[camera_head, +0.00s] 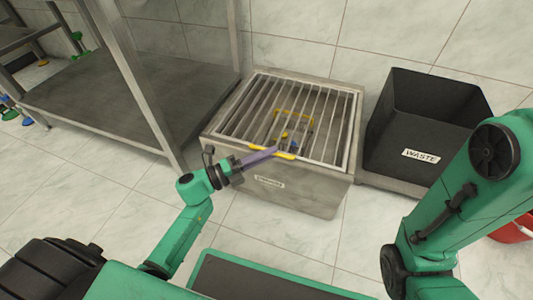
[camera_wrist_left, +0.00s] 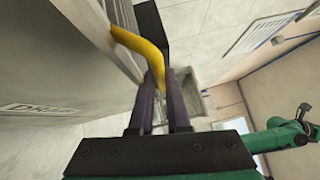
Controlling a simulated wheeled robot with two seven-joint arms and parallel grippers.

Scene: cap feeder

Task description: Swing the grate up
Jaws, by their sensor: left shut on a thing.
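The grate (camera_head: 328,112) is a set of metal bars lying over the top of a grey metal box (camera_head: 283,195) on the floor. A yellow handle (camera_head: 285,155) runs along the grate's front edge, and it also shows in the left wrist view (camera_wrist_left: 138,46). My left gripper (camera_head: 273,152) reaches the handle from the left with its purple fingers. In the left wrist view the left gripper (camera_wrist_left: 166,100) is shut on the yellow handle. My right arm comes in at the right of the head view, but its gripper is out of view.
A black waste bin (camera_head: 418,160) stands right of the box. A metal shelf unit (camera_head: 110,100) stands to the left. A red bucket (camera_head: 512,230) is partly hidden behind my right arm. Blue and yellow items (camera_head: 292,143) show below the bars.

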